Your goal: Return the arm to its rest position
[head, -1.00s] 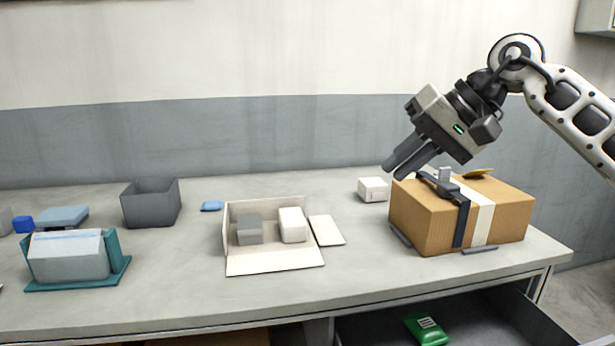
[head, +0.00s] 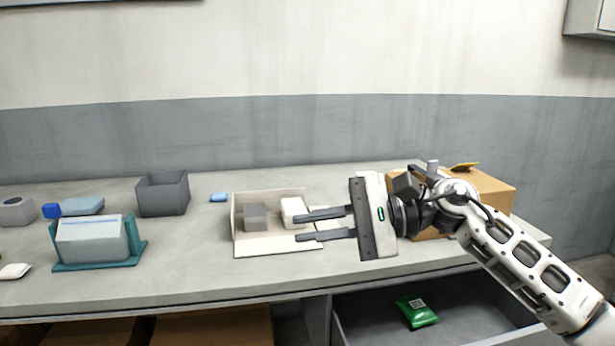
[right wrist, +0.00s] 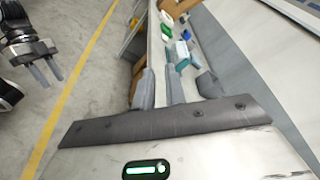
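My right gripper (head: 298,227) is in the head view, held level and pointing left in front of the open white carton (head: 277,251). Its two fingers are apart, with nothing between them. Its arm comes in from the lower right and hides much of the cardboard box (head: 490,190). In the right wrist view, my left gripper (right wrist: 53,83) is at the far left over the floor, its two fingers apart and empty. It is not in the head view.
The bench holds a dark grey bin (head: 163,195), a teal stand (head: 97,265) with a pale block, and small blue items (head: 219,197). An open drawer (head: 465,310) below the bench holds a green packet (head: 416,313). A wall is behind the bench.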

